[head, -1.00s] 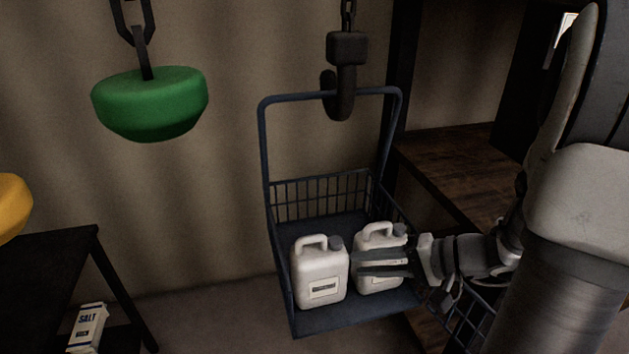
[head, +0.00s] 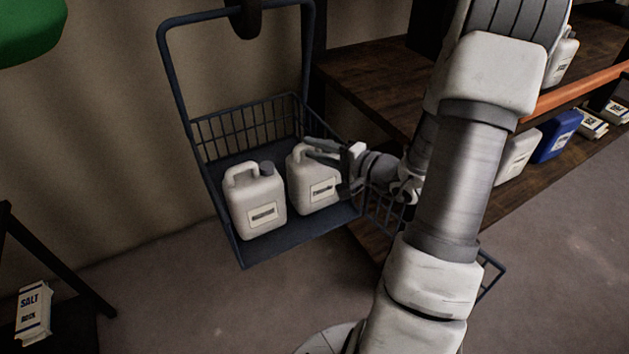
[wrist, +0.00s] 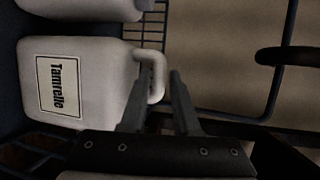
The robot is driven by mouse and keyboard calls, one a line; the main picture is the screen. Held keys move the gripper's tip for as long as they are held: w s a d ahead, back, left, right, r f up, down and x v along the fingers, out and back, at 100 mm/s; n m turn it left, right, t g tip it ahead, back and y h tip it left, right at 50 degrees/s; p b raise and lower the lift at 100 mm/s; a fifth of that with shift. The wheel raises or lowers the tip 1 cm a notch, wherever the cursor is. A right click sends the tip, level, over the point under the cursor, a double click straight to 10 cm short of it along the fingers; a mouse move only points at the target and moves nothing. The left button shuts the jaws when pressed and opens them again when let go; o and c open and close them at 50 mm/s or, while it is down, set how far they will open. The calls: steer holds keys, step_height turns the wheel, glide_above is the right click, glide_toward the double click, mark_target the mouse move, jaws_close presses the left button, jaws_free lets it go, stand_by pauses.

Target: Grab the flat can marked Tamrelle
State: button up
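The flat can marked Tamrelle (wrist: 75,85) is a white canister with a loop handle and a black-framed label; the label reads clearly in the wrist view. In the head view it is the right-hand can (head: 316,190) in the hanging basket. My gripper (head: 312,148) is at the top of this can, by its handle, and partly hides it. In the wrist view the two fingers (wrist: 160,76) are apart. The outer bar of the handle (wrist: 156,78) shows between them, and I cannot tell whether they touch it.
A similar white can (head: 254,205) stands left of it in the blue hanging basket (head: 180,90). The basket's frame and mesh sides surround the cans. A wooden shelf (head: 375,90) with more containers, including a blue one (head: 557,137), is at right. A salt box (head: 33,315) is at lower left.

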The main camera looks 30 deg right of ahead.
mark_target(301, 144)
steer(key=b+x, duration=0.1)
steer(key=x, duration=0.5)
steer(key=shift+w+a+f, duration=0.15)
steer(key=shift+w, duration=0.05)
jaws_close()
stand_by(1.3)
